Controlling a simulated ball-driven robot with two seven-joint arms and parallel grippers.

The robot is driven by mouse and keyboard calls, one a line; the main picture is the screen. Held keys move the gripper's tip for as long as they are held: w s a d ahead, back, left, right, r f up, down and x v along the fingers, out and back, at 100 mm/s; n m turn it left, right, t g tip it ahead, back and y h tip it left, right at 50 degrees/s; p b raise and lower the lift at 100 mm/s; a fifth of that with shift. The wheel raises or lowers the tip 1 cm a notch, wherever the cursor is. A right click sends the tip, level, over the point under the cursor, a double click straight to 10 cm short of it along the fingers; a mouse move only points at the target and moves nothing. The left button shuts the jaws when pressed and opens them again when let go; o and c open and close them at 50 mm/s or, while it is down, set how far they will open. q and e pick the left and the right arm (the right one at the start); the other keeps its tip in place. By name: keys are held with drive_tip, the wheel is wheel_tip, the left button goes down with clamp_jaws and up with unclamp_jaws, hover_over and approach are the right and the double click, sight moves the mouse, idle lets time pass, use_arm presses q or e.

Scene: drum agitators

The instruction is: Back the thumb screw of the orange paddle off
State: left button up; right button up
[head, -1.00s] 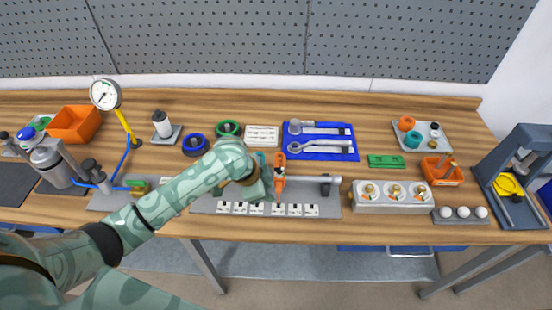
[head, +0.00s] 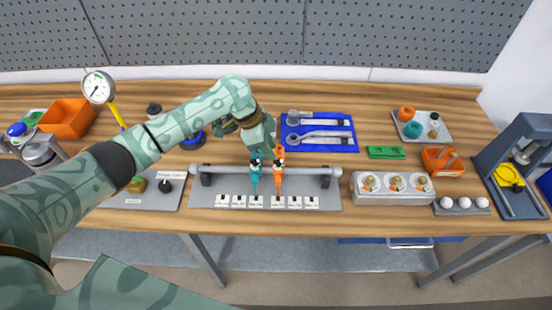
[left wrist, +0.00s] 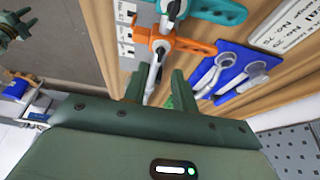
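The orange paddle (head: 278,178) hangs on the silver shaft (head: 225,169), just right of the teal paddle (head: 255,178). In the left wrist view the orange paddle (left wrist: 186,47) lies ahead of the fingers, with the teal paddle (left wrist: 215,10) beyond it. My left gripper (head: 268,146) is above and behind the orange paddle's top. In the left wrist view its two fingers (left wrist: 159,88) are apart, with the shaft showing between them. I see no grip on the paddle. The thumb screw is too small to make out surely. My right gripper is out of view.
White labels (head: 255,202) line the front of the shaft's grey base (head: 330,200). A blue tray (head: 345,146) with wrenches lies behind to the right. A white block with round fittings (head: 360,196) stands right of the base.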

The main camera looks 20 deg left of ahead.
sight(278, 161)
use_arm(q)
drive_tip(key=b+x, duration=0.1)
drive_tip(key=x, duration=0.3)
drive_tip(key=shift+d+f, duration=0.15)
drive_tip(key=shift+f, duration=0.15)
clamp_jaws()
drive_tip(key=shift+r, duration=0.1)
